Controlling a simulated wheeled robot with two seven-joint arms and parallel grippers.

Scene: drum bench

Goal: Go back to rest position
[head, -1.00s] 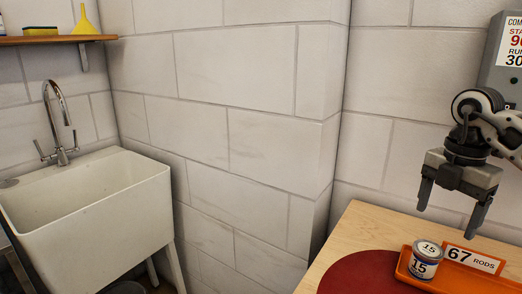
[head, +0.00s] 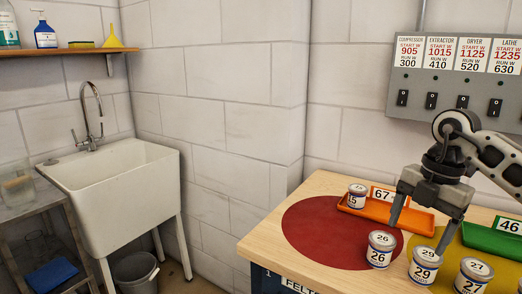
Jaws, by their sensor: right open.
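My right gripper (head: 420,238) comes in from the right and hangs over the wooden bench (head: 322,184), fingers pointing down. Its jaws are apart with nothing seen between them. Its fingertips appear above and behind the cans marked 26 (head: 380,252) and 29 (head: 423,267); the exact gap cannot be told. My left gripper does not show.
A can marked 15 (head: 356,197) stands in the orange tray (head: 400,215). A can marked 27 (head: 472,277) is at front right, a green tray (head: 490,238) behind. A red disc (head: 325,230) has bare room. A switch panel (head: 455,88) hangs above; a sink (head: 115,180) stands left.

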